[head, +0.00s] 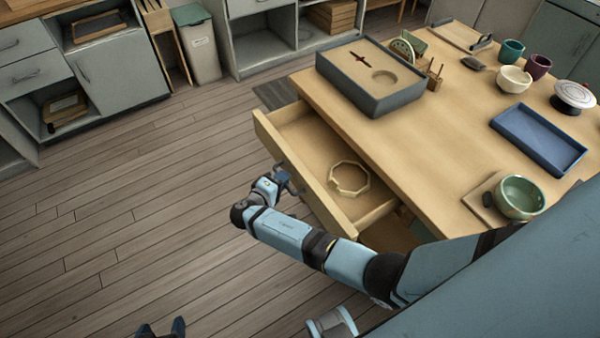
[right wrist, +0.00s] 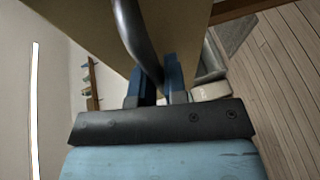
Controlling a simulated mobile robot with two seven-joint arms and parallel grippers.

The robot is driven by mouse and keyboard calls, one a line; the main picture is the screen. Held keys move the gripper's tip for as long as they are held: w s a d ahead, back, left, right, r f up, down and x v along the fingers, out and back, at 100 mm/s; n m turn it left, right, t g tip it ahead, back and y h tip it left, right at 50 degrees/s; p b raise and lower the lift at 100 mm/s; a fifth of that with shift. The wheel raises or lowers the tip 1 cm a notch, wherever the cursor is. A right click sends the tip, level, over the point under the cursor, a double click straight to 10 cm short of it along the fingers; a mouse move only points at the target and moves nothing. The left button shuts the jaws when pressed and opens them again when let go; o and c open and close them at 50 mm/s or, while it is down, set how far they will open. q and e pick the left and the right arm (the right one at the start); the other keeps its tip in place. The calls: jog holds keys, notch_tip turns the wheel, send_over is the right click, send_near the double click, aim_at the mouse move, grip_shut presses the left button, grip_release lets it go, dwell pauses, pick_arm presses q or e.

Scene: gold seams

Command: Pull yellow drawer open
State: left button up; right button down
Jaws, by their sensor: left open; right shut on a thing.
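The yellow drawer (head: 321,203) stands pulled well out from the wooden table (head: 408,152) in the head view, its inside showing. A pale octagonal ring (head: 335,182) lies on its floor. My right gripper (head: 287,180) is at the outer face of the drawer front. In the right wrist view its blue fingers (right wrist: 160,85) are shut on the dark curved handle (right wrist: 130,30) beside the yellow panel. My left gripper (head: 162,329) is at the bottom edge of the head view, open, over the floor and away from the drawer; only its tip shows.
A grey box (head: 345,91) with recesses stands on the table above the drawer. A blue tray (head: 515,118), a green bowl (head: 521,196) and several cups are further right. The wooden floor left of the drawer is clear. Grey cabinets (head: 115,75) line the back.

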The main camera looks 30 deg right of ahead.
jog(key=shift+s+a+b, duration=0.2)
jog(key=shift+a+b, duration=0.25)
jog(key=shift+a, duration=1.55)
jog(key=c, duration=1.2)
grip_release()
